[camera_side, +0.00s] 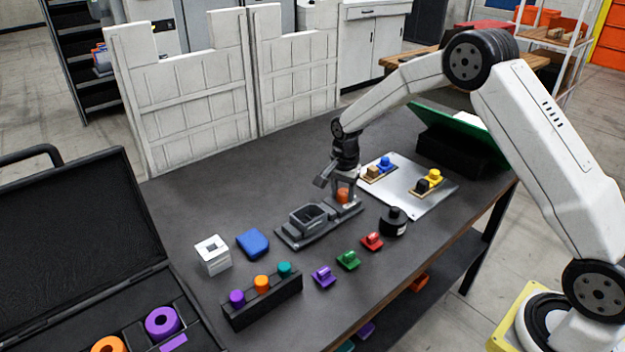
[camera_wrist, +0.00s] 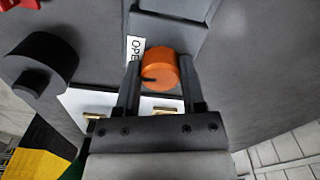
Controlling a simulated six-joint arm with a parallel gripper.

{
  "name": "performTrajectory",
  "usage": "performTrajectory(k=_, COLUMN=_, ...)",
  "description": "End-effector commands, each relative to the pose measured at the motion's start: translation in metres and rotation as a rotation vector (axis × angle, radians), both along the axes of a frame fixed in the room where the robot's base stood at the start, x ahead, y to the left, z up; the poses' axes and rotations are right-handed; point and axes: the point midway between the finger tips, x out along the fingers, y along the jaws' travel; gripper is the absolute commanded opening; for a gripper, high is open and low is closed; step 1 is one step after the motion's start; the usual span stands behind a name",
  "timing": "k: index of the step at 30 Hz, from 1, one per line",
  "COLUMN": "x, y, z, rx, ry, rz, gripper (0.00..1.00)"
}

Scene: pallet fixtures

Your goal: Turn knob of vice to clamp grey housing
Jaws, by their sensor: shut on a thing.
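The vice (camera_side: 296,232) is a grey base lying on the dark table, with the grey housing (camera_side: 308,217), an open-topped box, sitting at its left part. The orange knob (camera_side: 343,195) stands at the right end of the vice. My gripper (camera_side: 341,191) points down over the knob. In the wrist view my gripper (camera_wrist: 159,85) has one finger on each side of the orange knob (camera_wrist: 160,68), shut on it. The knob has a dark notch at its left, beside a white label reading "OPE", partly hidden by a finger. The housing is not clearly visible in the wrist view.
A black cylinder (camera_side: 394,222) stands close to the right of the vice. Red (camera_side: 371,241), green (camera_side: 347,260) and purple (camera_side: 323,277) small parts lie in front. A metal plate (camera_side: 408,207) with small parts lies behind right. A blue block (camera_side: 252,243) and white block (camera_side: 212,255) are left.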

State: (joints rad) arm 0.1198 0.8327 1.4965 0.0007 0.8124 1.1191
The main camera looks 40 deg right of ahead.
Motion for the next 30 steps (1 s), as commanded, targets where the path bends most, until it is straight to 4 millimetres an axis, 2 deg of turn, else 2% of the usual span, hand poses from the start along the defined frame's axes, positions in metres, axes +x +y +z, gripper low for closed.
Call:
performTrajectory(k=11, x=-0.0008, y=-0.0006, z=0.0003, rx=-0.001, ry=0.0, rz=0.26, gripper=0.0)
performTrajectory(k=30, x=-0.0021, y=-0.0026, z=0.0004, rx=-0.002, ry=-0.001, rz=0.865, gripper=0.0)
